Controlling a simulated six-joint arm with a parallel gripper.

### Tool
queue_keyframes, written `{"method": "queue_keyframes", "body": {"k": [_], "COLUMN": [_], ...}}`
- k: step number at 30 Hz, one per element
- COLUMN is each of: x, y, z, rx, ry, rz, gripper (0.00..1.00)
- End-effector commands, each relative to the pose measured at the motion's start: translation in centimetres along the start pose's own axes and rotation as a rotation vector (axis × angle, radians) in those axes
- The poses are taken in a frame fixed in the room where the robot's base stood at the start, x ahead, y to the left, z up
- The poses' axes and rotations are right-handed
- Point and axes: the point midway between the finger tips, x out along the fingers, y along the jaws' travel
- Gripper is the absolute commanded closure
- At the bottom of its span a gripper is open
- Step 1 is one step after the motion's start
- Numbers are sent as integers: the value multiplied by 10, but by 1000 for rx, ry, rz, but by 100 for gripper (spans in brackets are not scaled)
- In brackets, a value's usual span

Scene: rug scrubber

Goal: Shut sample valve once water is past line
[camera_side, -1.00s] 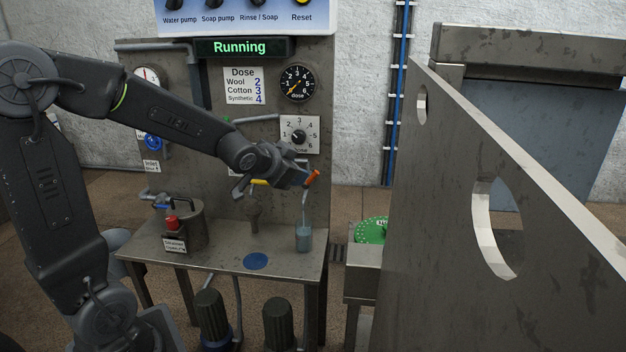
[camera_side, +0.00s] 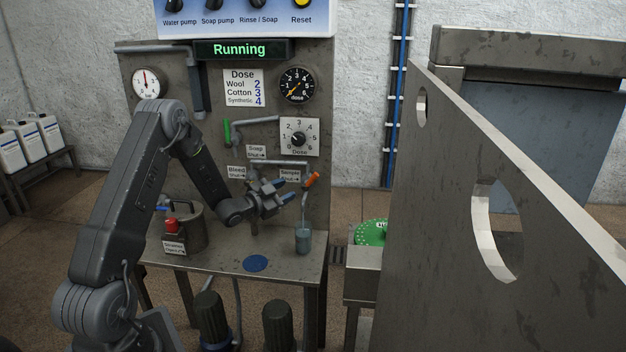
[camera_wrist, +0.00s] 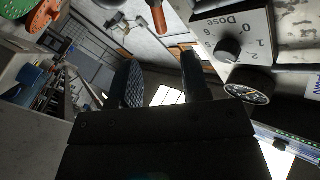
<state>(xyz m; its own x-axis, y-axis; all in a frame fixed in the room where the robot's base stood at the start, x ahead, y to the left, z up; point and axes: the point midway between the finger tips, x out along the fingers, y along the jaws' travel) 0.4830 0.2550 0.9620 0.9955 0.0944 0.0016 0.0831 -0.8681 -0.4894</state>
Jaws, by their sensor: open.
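The sample valve's orange handle (camera_side: 311,179) is tilted on the pipe at the right of the panel, beside the "Sample" label (camera_side: 290,175). It also shows at the top of the wrist view (camera_wrist: 157,14). A spout runs down from the valve into a small clear cup (camera_side: 303,240) holding bluish-grey water; the line on it is too small to make out. My gripper (camera_side: 283,192) is open and empty, just left of and slightly below the orange handle, apart from it. In the wrist view my fingers (camera_wrist: 160,80) are spread with nothing between them.
The display (camera_side: 240,49) reads "Running". A dose dial (camera_side: 299,138) is above the valve. A pot with a red knob (camera_side: 171,224) and a blue disc (camera_side: 255,264) are on the bench (camera_side: 215,262). A large steel plate (camera_side: 450,190) stands right of the bench.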

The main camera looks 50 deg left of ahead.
Motion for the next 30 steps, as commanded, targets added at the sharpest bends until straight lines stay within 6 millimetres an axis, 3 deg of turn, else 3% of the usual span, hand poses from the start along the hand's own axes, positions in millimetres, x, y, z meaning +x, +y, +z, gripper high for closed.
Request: {"method": "queue_keyframes", "body": {"k": [9, 15, 21, 30], "x": [67, 97, 112, 114], "y": [1, 1, 1, 0], "z": [0, 0, 0, 0], "rx": [0, -1, -2, -2], "ry": [1, 0, -2, -2], "rz": [1, 2, 1, 0], "gripper": [57, 57, 57, 57]}}
